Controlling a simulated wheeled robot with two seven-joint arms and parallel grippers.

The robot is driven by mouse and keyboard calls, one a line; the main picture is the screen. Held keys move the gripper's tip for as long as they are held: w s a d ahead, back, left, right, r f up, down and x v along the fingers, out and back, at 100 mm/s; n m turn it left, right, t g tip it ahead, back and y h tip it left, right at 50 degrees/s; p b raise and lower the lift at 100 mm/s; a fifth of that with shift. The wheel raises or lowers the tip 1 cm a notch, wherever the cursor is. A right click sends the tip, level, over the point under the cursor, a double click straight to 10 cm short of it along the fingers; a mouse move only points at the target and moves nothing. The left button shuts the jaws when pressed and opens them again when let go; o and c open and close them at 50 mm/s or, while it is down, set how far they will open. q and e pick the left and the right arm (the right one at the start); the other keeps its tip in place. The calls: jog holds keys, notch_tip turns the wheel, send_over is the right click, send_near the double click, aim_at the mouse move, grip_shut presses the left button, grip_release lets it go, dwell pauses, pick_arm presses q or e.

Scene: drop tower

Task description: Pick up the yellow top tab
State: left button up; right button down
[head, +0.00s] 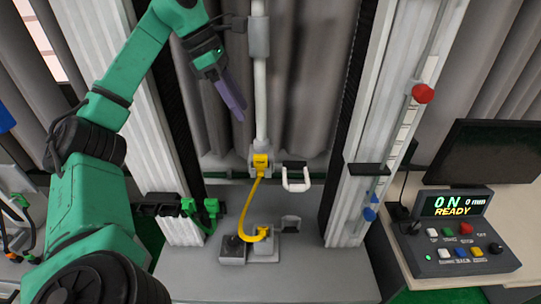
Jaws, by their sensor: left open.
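The yellow top tab (261,162) sits at the bottom of the grey vertical rod, in the middle of the tower. A yellow strap (249,205) runs down from it to a yellow piece (262,234) on the grey base block. My left gripper (235,108) is open, with purple fingers pointing down. It is above and a little left of the tab in the picture, apart from it, with nothing seen between the fingers. My right gripper is not in view.
White tower posts (362,120) stand on both sides. A white U-shaped handle (296,181) is just right of the tab. A green hooked part (207,214) is at lower left. A control box (455,245) reads "ON 0 mm READY", with a dark monitor (490,150) behind.

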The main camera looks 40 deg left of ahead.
aim_at(259, 155)
pick_arm(q)
jog(key=x, duration=0.4)
jog(key=s+x, duration=0.1)
jog(key=x, duration=0.3)
jog(key=a+x, duration=0.1)
jog(key=x, duration=0.4)
jog(key=shift+s+f+b, duration=0.3)
jog(key=shift+f+b, duration=0.1)
jog(key=shift+f, duration=0.05)
jog(key=shift+w+d+f, duration=0.15)
jog(key=shift+f, duration=0.05)
grip_shut()
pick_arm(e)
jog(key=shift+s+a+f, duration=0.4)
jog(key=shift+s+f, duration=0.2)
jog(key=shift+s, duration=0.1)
